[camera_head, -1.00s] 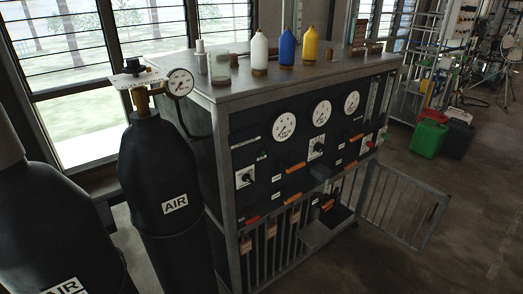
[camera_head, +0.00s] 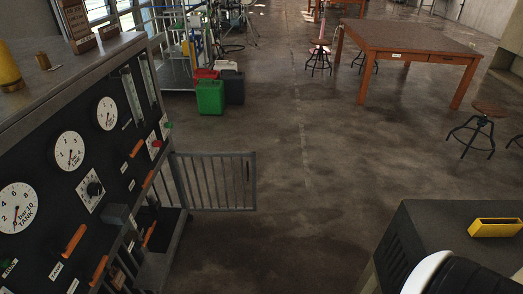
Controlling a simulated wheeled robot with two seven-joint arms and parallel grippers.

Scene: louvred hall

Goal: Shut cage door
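The cage door (camera_head: 215,182) is a grey metal frame with vertical bars. It stands open, swung out to the right from the far end of the gauge cabinet (camera_head: 85,165). Its free edge reaches over the open floor. The lower cage opening beside it is partly visible, with a dark drawer or shelf (camera_head: 166,222) jutting out. The cabinet's near lower part is cut off by the picture edge. Neither of my grippers shows in the head view.
Red and green cans (camera_head: 210,96) stand beyond the door. A wooden table (camera_head: 410,40) and stools (camera_head: 476,128) are at the back right. A dark-topped unit with a yellow tray (camera_head: 495,228) is at the near right. The floor between is clear.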

